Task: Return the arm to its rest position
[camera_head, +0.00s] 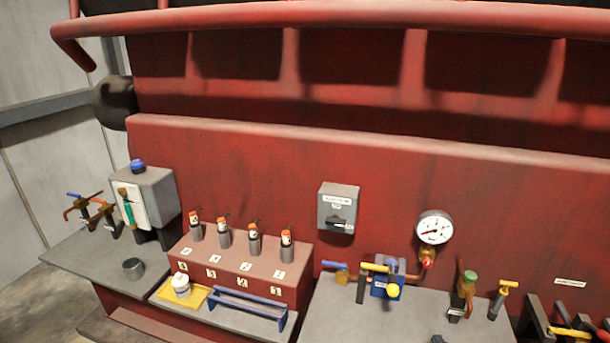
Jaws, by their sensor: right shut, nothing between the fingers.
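Only the dark tip of my right gripper (438,339) shows, at the bottom edge in front of the grey right-hand bench top. It is shut with nothing in it, and the rest of that arm is out of the picture. It is apart from the valves behind it. My left gripper and arm are not in view.
On the right bench (335,316) stand a blue valve block (380,290), a green-capped brass valve (468,282) and a yellow-handled valve (502,298). A gauge (434,227) and grey switch box (338,207) are on the red wall. Left are a numbered red block (238,268) and yellow tray (197,301).

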